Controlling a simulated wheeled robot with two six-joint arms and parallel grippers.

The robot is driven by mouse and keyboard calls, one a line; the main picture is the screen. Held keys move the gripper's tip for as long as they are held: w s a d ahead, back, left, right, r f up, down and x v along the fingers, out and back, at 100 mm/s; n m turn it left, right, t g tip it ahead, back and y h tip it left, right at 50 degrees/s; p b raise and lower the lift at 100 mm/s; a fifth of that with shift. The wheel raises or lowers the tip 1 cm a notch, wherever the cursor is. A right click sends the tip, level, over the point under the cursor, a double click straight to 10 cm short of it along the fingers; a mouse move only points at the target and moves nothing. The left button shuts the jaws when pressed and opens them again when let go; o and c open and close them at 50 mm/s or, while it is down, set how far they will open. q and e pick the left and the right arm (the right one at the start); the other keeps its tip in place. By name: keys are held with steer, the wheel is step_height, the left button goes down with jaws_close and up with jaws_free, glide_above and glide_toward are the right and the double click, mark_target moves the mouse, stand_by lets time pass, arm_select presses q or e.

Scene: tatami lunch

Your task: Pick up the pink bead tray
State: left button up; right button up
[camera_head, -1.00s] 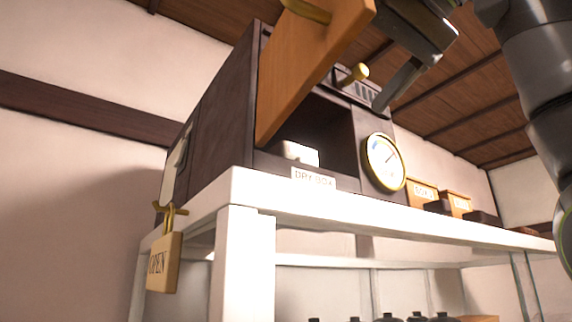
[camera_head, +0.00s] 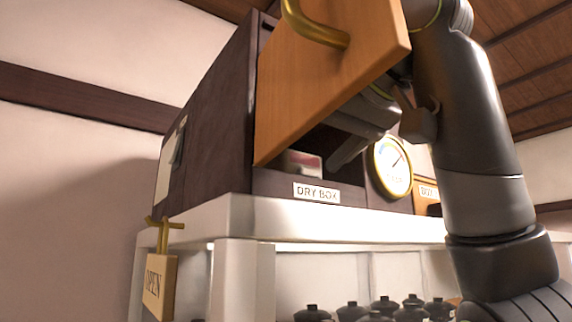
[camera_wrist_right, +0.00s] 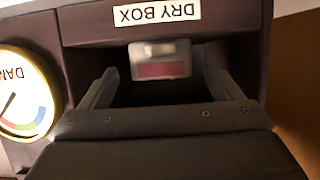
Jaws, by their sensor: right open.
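The pink bead tray (camera_head: 303,163) is a small pale box with a pink-red front. It sits inside the dark dry box (camera_head: 225,125), just behind the front sill. In the right wrist view the tray (camera_wrist_right: 163,69) shows ahead of my right gripper (camera_wrist_right: 158,78), roughly between its two spread fingers. That gripper is open and empty. In the head view my right gripper (camera_head: 345,150) reaches into the box opening from the right, near the tray but apart from it. The opened door hides part of the opening. My left gripper is not in view.
The orange wooden door (camera_head: 330,80) with a brass handle (camera_head: 312,28) stands open left of my right arm. A round gauge (camera_head: 391,168) is on the right of the box front. The box stands on a white shelf (camera_head: 330,222), with several black lidded pots (camera_head: 352,310) below.

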mark_target(292, 169)
steer(key=p+x, duration=0.2)
steer(key=x, duration=0.2)
steer(key=shift+a, duration=0.1)
steer(key=shift+w+a+f, duration=0.2)
steer(key=shift+w, duration=0.05)
steer(key=shift+s, duration=0.1)
steer(key=shift+d, duration=0.1)
steer(key=shift+c, duration=0.3)
steer(key=shift+s, duration=0.1)
steer(key=shift+c, duration=1.3)
steer(key=c, duration=0.8)
steer(key=shift+r, duration=0.2)
